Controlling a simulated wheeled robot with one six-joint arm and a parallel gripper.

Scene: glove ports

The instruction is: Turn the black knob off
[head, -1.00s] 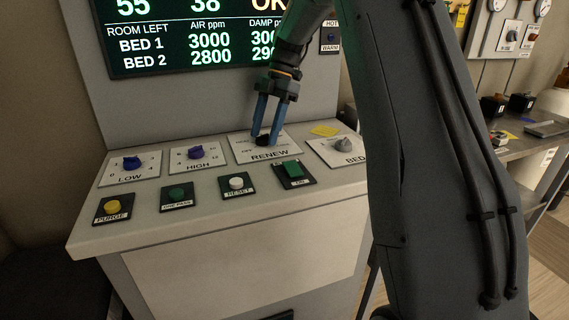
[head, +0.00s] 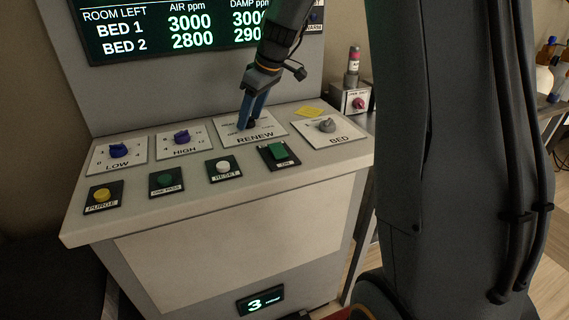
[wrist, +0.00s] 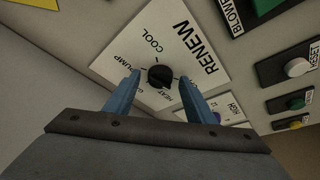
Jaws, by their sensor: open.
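The black knob (wrist: 160,76) sits on the white RENEW plate (wrist: 205,28), round and dark in the wrist view. Words around it include COOL, HEAT and PUMP; I cannot tell which its pointer faces. My gripper (wrist: 160,79) is open, with one blue finger on each side of the knob. I cannot tell whether the fingers touch it. In the head view my gripper (head: 249,127) reaches down onto the RENEW plate (head: 272,131), and its fingers mostly hide the knob.
The blue LOW knob (head: 119,150) and HIGH knob (head: 181,137) stand left of RENEW, the grey BED knob (head: 326,125) right. In front are the yellow PURGE button (head: 102,196), white RESET button (head: 223,167) and green switch (head: 278,151). A screen (head: 180,28) rises behind.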

